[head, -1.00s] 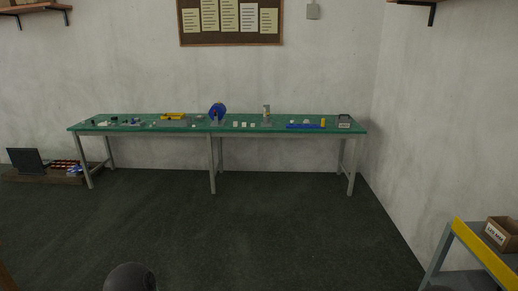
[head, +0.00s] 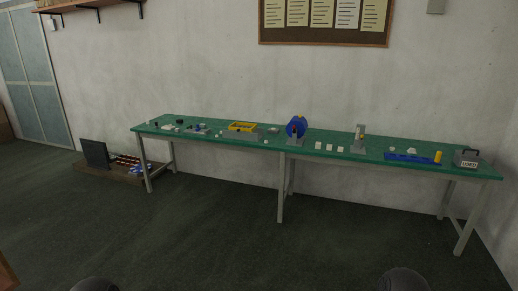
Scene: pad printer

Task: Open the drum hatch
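A blue drum (head: 297,127) stands upright on a grey stand near the middle of the long green-topped bench (head: 355,148) against the back wall. It is small at this distance, and I cannot make out its hatch or whether that is open or shut. Neither of my grippers is in view. Two dark rounded parts at the bottom edge seem to be mine. The bench is well ahead of me, across open floor.
A yellow tray (head: 242,126) is left of the drum. White blocks (head: 330,147), a grey upright device (head: 359,139), a blue strip (head: 410,157) and a labelled box (head: 467,158) are right. A low pallet (head: 110,171) lies left. The dark floor (head: 220,240) ahead is clear.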

